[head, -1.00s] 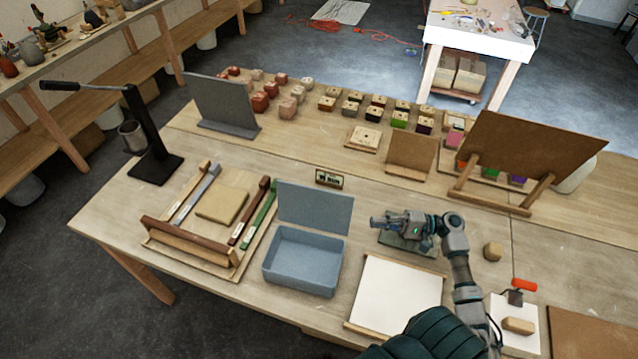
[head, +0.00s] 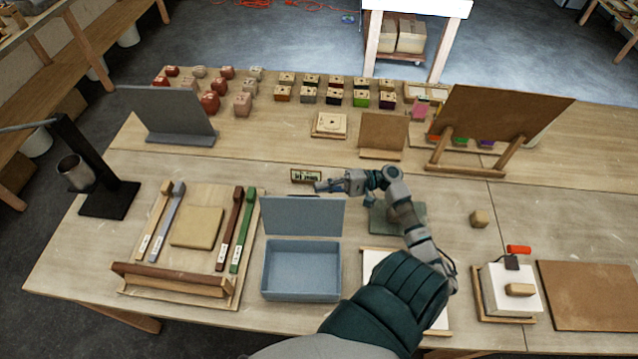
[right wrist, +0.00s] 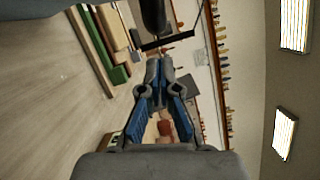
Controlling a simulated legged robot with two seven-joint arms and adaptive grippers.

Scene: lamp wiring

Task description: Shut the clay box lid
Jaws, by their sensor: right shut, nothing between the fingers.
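The clay box (head: 301,272) is a blue-grey open bin near the table's front, left of my right arm. Its inside looks empty. Its lid (head: 303,216) stands raised along the far edge, tilted up and open. My right gripper (head: 328,185) is shut and empty, just behind and to the right of the lid's top edge, pointing left. It appears apart from the lid. In the right wrist view the closed fingertips (right wrist: 155,65) have nothing between them. My left gripper is in neither view.
A rack of coloured tools (head: 243,230) lies left of the box. A small sign (head: 306,175) stands behind the lid. A green-grey mat (head: 416,218) lies under my right arm. A black lever press (head: 100,180) stands at the far left.

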